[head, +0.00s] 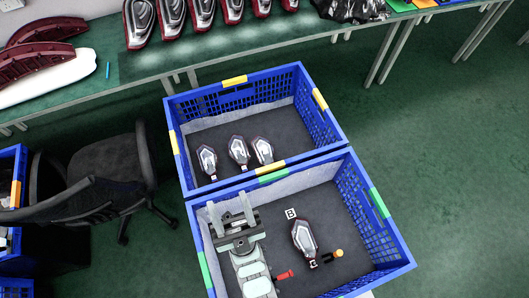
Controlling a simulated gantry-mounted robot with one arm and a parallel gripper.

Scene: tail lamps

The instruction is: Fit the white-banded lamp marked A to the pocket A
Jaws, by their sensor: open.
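Three tail lamps lie in a row in the far blue crate (332,128): a left lamp (207,158), a middle lamp (238,150) and a right lamp (263,150). Each has a pale face and a small tag at its near end, too small to read, so I cannot tell which is A or white-banded. Another lamp (304,236) with a dark red rim lies in the near blue crate (393,252), beside a white "B" marker (291,214). My gripper (229,208) is open and empty over the near crate's left side. No pocket A marker shows; my arm may hide it.
A red-tipped part (285,275) and an orange-and-black part (333,254) stick up near the lower lamp. A black office chair (95,185) stands left of the crates. A green bench (250,40) with more lamps runs behind. The floor at right is clear.

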